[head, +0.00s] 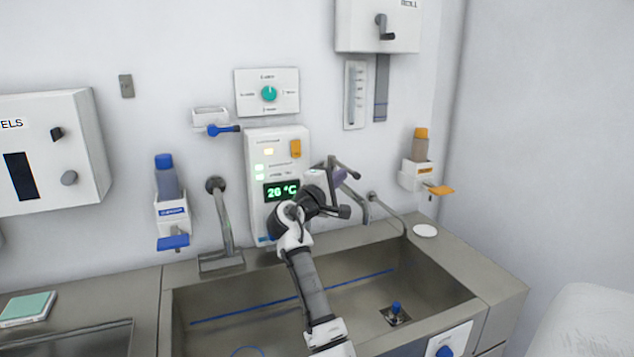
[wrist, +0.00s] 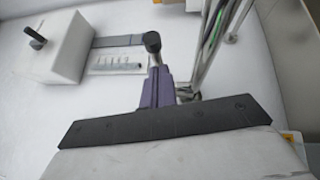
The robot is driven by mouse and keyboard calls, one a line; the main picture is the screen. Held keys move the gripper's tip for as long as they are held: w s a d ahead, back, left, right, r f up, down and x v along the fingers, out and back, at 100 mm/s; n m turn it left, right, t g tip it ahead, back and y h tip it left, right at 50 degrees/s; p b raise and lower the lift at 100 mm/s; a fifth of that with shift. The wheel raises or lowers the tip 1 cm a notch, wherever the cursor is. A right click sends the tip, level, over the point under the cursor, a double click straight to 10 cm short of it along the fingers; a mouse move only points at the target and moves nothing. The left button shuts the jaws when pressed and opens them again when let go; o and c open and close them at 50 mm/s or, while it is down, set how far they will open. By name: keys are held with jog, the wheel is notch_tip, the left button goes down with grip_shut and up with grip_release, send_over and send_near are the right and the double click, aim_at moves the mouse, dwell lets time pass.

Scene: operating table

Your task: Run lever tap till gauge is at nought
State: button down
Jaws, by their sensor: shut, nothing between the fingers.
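The lever tap (head: 366,206) stands at the back of the sink, its lever close to my gripper. A dark round-ended lever knob (wrist: 152,42) shows just beyond my fingertips in the wrist view.
The wall panel (head: 278,150) shows 20 °C, partly behind my arm. Another spout (head: 222,215) stands left. The steel sink (head: 460,293) has a blue-topped plug (head: 396,309). Dispensers (head: 172,205) (head: 418,173) flank the taps. A roll box (head: 378,25) hangs above.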

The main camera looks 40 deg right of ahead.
aim_at(353, 175)
jog(key=shift+s+d, duration=0.45)
jog(key=shift+d, duration=0.35)
jog(key=shift+s+d, duration=0.4)
jog(key=shift+d, duration=0.4)
jog(key=shift+s+a+b, duration=0.1)
jog(key=shift+b, duration=0.2)
